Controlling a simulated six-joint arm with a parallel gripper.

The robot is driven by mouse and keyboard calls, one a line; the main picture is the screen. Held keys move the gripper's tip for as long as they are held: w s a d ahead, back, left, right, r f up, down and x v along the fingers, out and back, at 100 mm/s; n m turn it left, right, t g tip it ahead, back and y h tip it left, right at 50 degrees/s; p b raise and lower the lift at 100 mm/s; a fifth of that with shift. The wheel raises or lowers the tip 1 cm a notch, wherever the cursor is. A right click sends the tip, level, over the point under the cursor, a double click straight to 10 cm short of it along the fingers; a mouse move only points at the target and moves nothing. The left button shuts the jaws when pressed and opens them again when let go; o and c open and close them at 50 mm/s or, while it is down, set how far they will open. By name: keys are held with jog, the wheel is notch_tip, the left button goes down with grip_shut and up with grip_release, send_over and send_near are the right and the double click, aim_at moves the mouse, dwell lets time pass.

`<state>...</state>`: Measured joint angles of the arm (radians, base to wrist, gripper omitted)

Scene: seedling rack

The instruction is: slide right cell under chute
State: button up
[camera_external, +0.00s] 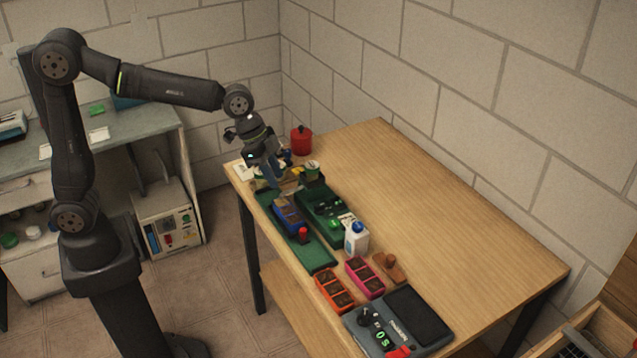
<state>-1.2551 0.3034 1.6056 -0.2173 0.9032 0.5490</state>
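A blue tray (288,214) with brown-filled cells sits on a long green base (318,256) along the table's left edge. A red knob (303,235) stands at the tray's near end. My gripper (273,182) points down over the far end of the green base, just beyond the blue tray. Its fingers are small and dark, and I cannot tell their opening or whether they touch anything. A brownish part (290,186) beside the gripper may be the chute, but it is partly hidden and too small to be sure. The tray's right cell cannot be made out separately.
A dark green tray (319,197) with small plants lies right of the base. A white bottle (356,240), orange tray (329,286), pink tray (364,277), wooden block (389,267) and grey device (372,337) stand nearer. A red can (301,142) stands behind. The table's right side is clear.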

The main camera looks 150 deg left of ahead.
aim_at(302, 229)
jog(key=x, duration=1.7)
jog(key=shift+w+f, duration=0.1)
jog(key=shift+f, duration=0.05)
grip_shut()
